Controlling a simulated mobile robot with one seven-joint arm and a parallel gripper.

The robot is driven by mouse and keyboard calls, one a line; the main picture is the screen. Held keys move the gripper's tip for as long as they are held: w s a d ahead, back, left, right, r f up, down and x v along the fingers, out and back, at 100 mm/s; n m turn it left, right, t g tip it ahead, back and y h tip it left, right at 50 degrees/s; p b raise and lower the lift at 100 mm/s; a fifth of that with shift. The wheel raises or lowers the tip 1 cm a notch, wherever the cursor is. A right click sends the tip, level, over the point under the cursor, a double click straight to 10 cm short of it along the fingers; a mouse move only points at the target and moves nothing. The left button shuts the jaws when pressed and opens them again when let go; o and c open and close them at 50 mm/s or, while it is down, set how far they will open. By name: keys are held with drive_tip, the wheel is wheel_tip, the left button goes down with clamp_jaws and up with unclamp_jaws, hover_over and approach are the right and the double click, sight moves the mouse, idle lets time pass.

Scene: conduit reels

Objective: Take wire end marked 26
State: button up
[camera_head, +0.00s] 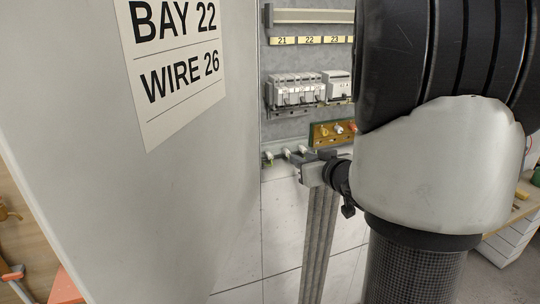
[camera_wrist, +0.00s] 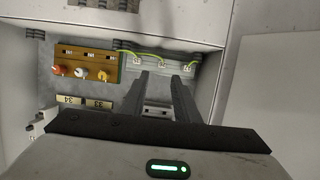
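No wire end with a readable 26 shows. Several small white wire ends sit in a row on a rail, with one (camera_head: 268,158) at its left end in the head view. In the wrist view, three white ends show: the left one (camera_wrist: 137,60), the middle one (camera_wrist: 163,64) and the right one (camera_wrist: 190,67). Yellow-green wires run to them. My gripper (camera_wrist: 166,78) is open, with its two fingers apart and no held thing visible between them. The fingertips lie just below the row in the wrist view. In the head view, my gripper (camera_head: 308,166) is close to the rail, partly hidden by my arm.
A cabinet door (camera_head: 185,180) with a sign (camera_head: 178,62) reading BAY 22, WIRE 26 stands at left. A brown terminal block (camera_wrist: 85,72) with coloured posts sits beside the wire ends. Breakers (camera_head: 297,90) are above it. Tags 34 (camera_wrist: 70,101) and 33 (camera_wrist: 99,104) are nearby.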

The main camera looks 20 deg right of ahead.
sight(288, 153)
drive_tip(key=shift+b+x, duration=1.1)
drive_tip(key=shift+x, duration=3.4)
drive_tip(key=shift+a, duration=0.2)
clamp_jaws()
drive_tip(key=shift+s, duration=1.1)
drive_tip(key=shift+s+d, duration=0.1)
drive_tip(key=shift+s, duration=2.85)
